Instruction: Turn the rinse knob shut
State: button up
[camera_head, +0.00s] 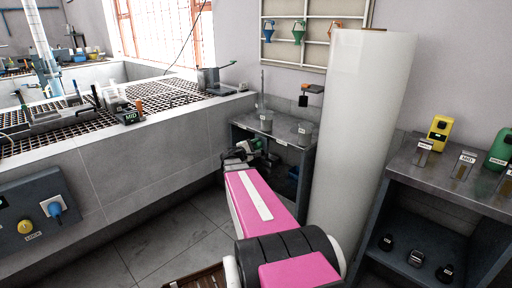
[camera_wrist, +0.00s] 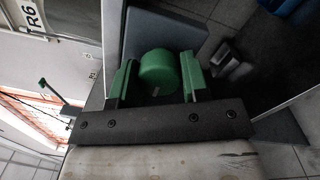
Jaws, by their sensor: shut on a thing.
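A round green knob (camera_wrist: 158,70) shows in the wrist view on a dark grey panel (camera_wrist: 180,27). My gripper (camera_wrist: 157,80) has its two green-padded fingers on either side of this knob and is shut on it. No label reading rinse can be made out on or beside the knob. In the head view my gripper (camera_head: 252,148) is at the front of the grey shelf unit, at the far end of my pink arm. The knob cannot be told apart from the fingers there.
A tall white cylinder (camera_head: 358,130) stands right of my arm. The grey shelf unit (camera_head: 300,128) holds small labelled containers. A tiled basin wall (camera_head: 140,165) with a grating runs along the left. Another shelf (camera_head: 450,190) with bottles stands at the right.

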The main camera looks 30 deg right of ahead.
jog(key=o, duration=0.9)
jog(key=v, duration=1.1)
jog(key=s+a+f+m+g+y, duration=0.3)
jog(key=s+a+f+m+y, duration=0.15)
jog(key=a+f+y, duration=0.2)
jog(key=s+a+f+m+g+y, duration=0.2)
jog(key=s+a+f+m+y, duration=0.1)
jog(key=s+a+f+y, duration=0.4)
jog(key=a+f+y, duration=0.1)
jog(key=a, duration=0.1)
jog(key=s+a+m+y, duration=0.1)
jog(key=a, duration=0.2)
jog(key=s+a+f+m+g+y, duration=0.1)
jog(key=a+y, duration=0.1)
jog(key=shift+a+f, duration=0.25)
jog(key=shift+f, duration=0.1)
